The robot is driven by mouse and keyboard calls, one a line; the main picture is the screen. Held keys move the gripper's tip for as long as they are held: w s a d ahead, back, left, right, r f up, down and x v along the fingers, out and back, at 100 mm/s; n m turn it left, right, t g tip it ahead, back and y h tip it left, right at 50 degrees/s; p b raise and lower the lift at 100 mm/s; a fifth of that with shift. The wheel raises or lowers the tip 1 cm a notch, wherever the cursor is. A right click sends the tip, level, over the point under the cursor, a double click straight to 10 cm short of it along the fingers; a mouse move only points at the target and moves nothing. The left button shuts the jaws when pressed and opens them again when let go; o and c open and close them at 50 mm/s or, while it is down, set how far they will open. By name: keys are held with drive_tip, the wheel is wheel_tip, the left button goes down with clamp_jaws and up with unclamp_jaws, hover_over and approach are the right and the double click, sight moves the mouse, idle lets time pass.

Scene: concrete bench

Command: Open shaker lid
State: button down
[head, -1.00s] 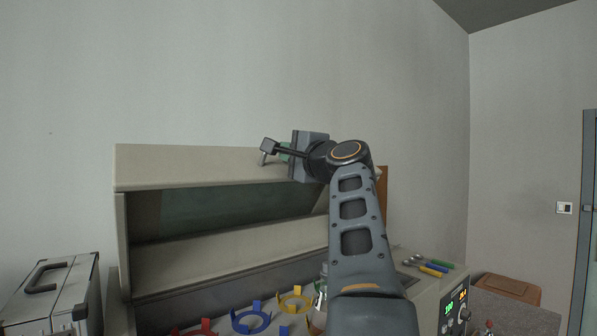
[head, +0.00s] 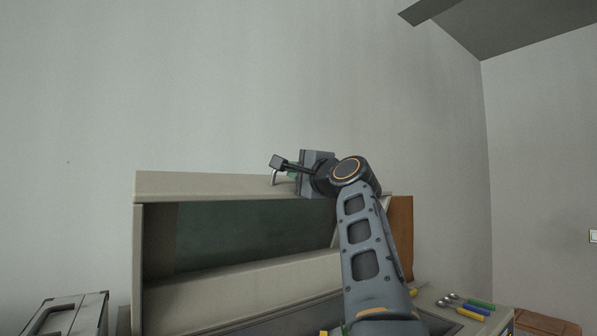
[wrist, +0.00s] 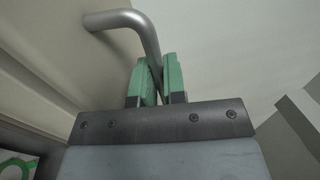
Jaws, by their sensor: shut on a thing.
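The shaker's beige lid (head: 205,184) is raised, with a dark opening (head: 250,230) under its front edge. A grey bent bar handle (wrist: 126,20) sticks out from the lid in the wrist view. My gripper (head: 291,171) is at the lid's front edge, toward its right end. In the wrist view its green fingers (wrist: 160,78) are shut on the handle, whose bar runs down between them. The handle's far end is hidden behind the fingers and gripper body.
A silver case (head: 68,316) stands to the left of the shaker. A brown panel (head: 400,235) stands behind my arm. Bare wall and free space lie above the lid.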

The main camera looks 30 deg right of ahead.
drive_tip(key=c, duration=1.2)
unclamp_jaws()
drive_tip(key=shift+s+f+b, duration=0.2)
drive_tip(key=shift+s+b, duration=0.2)
drive_tip(key=shift+s, duration=0.1)
drive_tip(key=s+b, duration=0.1)
drive_tip(key=s, duration=0.3)
drive_tip(key=s+f+b, duration=0.1)
drive_tip(key=s+b, duration=0.1)
drive_tip(key=s, duration=0.2)
drive_tip(key=s+f+b, duration=0.1)
drive_tip(key=s+b, duration=0.1)
drive_tip(key=s, duration=0.2)
drive_tip(key=shift+s+d+f, duration=0.1)
drive_tip(key=shift+s+d, duration=0.05)
drive_tip(key=shift+s, duration=0.15)
